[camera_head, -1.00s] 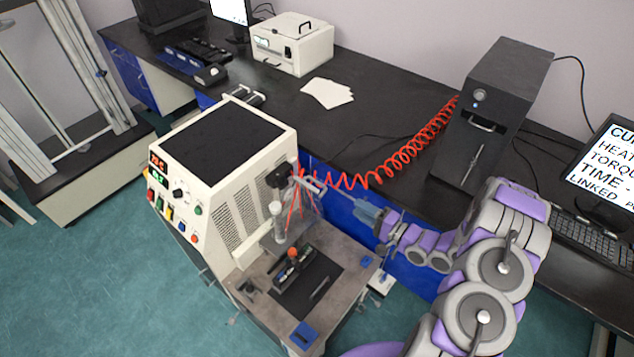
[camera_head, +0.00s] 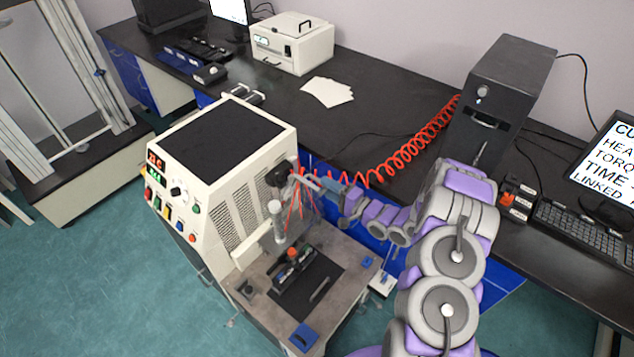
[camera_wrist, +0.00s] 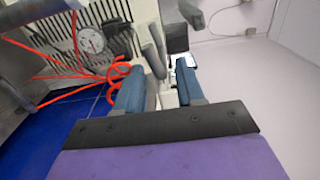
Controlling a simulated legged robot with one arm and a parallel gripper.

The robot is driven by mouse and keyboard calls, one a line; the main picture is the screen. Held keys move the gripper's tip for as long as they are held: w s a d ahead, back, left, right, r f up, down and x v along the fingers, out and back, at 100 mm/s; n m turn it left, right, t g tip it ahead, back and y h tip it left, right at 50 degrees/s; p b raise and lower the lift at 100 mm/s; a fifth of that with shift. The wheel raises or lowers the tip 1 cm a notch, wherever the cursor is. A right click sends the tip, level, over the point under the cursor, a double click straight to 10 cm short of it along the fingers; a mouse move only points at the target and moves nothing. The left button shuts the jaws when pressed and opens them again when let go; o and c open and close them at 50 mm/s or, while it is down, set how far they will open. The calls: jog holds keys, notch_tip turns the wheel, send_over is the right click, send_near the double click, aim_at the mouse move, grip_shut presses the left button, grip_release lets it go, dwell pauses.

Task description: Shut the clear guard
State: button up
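The cream rheometer (camera_head: 215,165) stands in the middle of the head view, with a grey work plate (camera_head: 355,262) at its front. The clear guard (camera_head: 309,212) is hard to make out; it seems to be the faint see-through panel near the red hoses, above the plate, and its exact position is unclear. My gripper (camera_head: 322,183) is beside the upper part of this area, right of the machine's head. In the wrist view my gripper (camera_wrist: 154,72) has its two blue fingers apart. A grey bar (camera_wrist: 154,52) appears beyond and between the fingertips; contact cannot be told.
A coiled red hose (camera_head: 400,155) runs from the black tower (camera_head: 500,90) towards the machine, close behind my arm. A black bench (camera_head: 390,100) runs along the wall.

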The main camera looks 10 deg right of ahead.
aim_at(317, 179)
jog(key=shift+b+x, duration=0.4)
jog(key=shift+x, duration=2.05)
grip_shut()
